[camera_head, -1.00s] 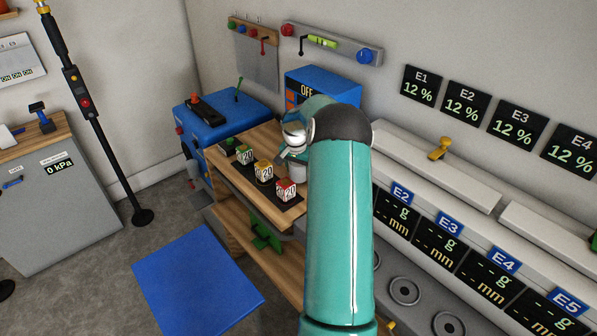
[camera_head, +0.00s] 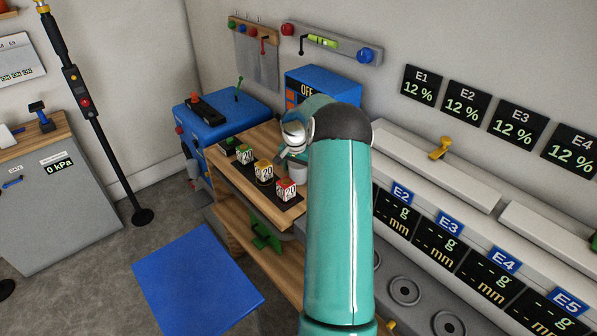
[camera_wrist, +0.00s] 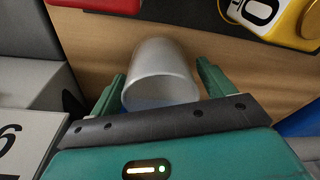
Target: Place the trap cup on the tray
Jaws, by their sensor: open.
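The pale grey cup (camera_wrist: 160,62), which I take for the trap cup, is between my gripper's two green fingers in the wrist view. My gripper (camera_wrist: 161,85) is open, with a finger on each side of the cup and a visible gap at the right finger. In the head view the cup (camera_head: 298,173) is on the wooden bench top (camera_head: 232,186), partly hidden by my arm. My gripper (camera_head: 290,154) is just above and beside it there. A dark strip (camera_head: 234,171) on the bench bears number-marked blocks; I cannot tell if it is the tray.
A green block (camera_head: 244,154), a yellow block (camera_head: 264,170) and a red block (camera_head: 286,190) stand close to the cup. Blue machines (camera_head: 220,125) stand behind the bench. A grey counter with displays (camera_head: 440,240) is at right. A blue mat (camera_head: 197,280) lies on the floor.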

